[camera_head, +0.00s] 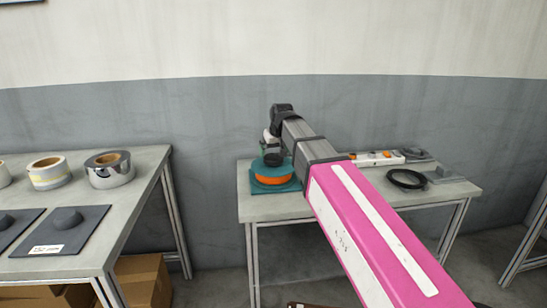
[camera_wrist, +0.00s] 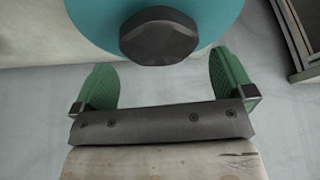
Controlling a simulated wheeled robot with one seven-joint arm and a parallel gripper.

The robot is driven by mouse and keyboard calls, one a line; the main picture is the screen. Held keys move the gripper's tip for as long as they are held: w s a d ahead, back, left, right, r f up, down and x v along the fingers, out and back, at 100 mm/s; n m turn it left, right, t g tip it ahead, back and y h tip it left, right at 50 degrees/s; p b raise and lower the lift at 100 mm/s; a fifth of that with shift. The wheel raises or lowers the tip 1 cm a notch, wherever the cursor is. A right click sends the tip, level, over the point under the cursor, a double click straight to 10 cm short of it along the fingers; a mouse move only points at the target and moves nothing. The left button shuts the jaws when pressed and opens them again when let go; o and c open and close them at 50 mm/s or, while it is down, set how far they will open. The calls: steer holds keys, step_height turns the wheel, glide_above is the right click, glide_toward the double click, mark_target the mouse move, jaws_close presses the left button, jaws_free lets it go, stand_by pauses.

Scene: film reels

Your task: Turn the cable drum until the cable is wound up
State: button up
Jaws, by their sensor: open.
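The cable drum (camera_head: 271,179) stands on the left part of the right table in the head view. It is teal with orange cable wound around it. In the wrist view its round teal top (camera_wrist: 92,18) fills the upper middle, with a dark faceted knob (camera_wrist: 159,36) on it. My gripper (camera_wrist: 161,64) is open, with its two green fingers spread wide to either side, below the knob in the picture. Nothing is held between them. In the head view my arm reaches over the table to the drum, and the fingers are hard to make out there.
A power strip (camera_head: 376,158), a black cable coil (camera_head: 407,179) and grey items lie further right on the same table (camera_head: 345,213). A left table (camera_head: 135,190) holds rolls of tape and dark mats. Cardboard boxes (camera_head: 143,279) stand beneath it. A floor gap separates the tables.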

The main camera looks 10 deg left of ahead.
mark_target(274, 156)
steer(key=shift+x, duration=1.75)
steer(key=c, duration=1.1)
steer(key=shift+d, duration=0.1)
